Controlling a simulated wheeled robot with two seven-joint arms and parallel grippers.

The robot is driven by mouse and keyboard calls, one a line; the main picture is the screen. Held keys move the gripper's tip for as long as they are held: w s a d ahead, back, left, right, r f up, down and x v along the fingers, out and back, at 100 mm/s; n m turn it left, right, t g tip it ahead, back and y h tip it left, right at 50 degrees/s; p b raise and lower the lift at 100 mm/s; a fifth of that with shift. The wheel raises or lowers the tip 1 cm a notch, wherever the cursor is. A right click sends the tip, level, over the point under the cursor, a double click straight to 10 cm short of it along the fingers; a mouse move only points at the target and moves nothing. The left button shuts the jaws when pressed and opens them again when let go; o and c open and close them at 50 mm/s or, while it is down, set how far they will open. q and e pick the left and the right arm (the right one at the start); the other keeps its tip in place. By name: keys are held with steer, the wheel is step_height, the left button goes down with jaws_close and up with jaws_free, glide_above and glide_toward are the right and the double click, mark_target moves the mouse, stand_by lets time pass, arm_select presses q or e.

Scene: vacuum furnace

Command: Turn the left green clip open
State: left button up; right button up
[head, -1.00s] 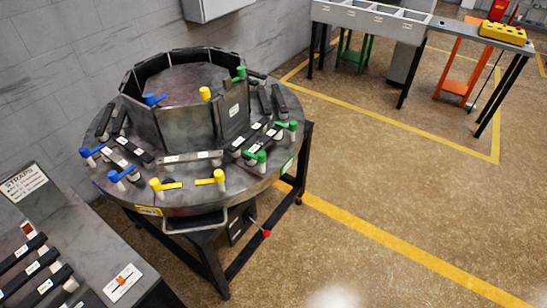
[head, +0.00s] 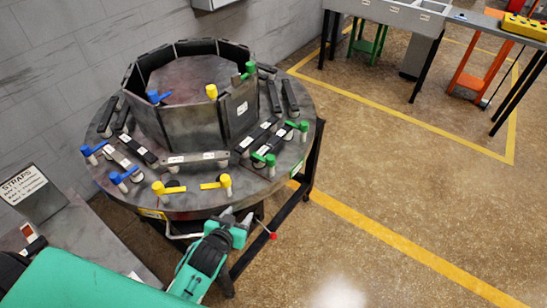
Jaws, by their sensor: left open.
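The round grey furnace table carries several colored clips around its rim. The left green clip (head: 266,159) sits at the front right of the rim, its handle pointing to the upper left. A second green clip (head: 300,126) is farther right and back. Two yellow clips, left (head: 168,187) and right (head: 224,184), are at the front. My left gripper (head: 243,217) is open and empty by the table's front edge, below and apart from the left green clip. My right gripper is not in view.
Blue clips (head: 124,176) are on the table's left side, with black straps (head: 140,149) lying between clips. A handle rail and red knob (head: 273,236) are close to my left gripper. A bench with a STRAPS sign (head: 22,186) is at left.

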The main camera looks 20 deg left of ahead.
mark_target(269, 162)
arm_select(q)
steer(key=w+d+r+t+h, duration=0.1)
steer(key=w+r, duration=0.1)
steer(key=w, duration=0.4)
steer(key=w+d+r+t+p, duration=0.1)
steer(key=w+t, duration=0.1)
steer(key=w, duration=0.4)
steer(key=w+d+r+m+t+h+p, duration=0.1)
steer(key=w+d+r+t, duration=0.1)
steer(key=w, duration=0.3)
steer(key=shift+w+r+h, duration=0.3)
steer(key=shift+w+r, duration=0.05)
steer(key=shift+w, duration=0.05)
steer(key=shift+w+d+p, duration=0.2)
steer(key=shift+w+p, duration=0.1)
steer(key=shift+w, duration=0.5)
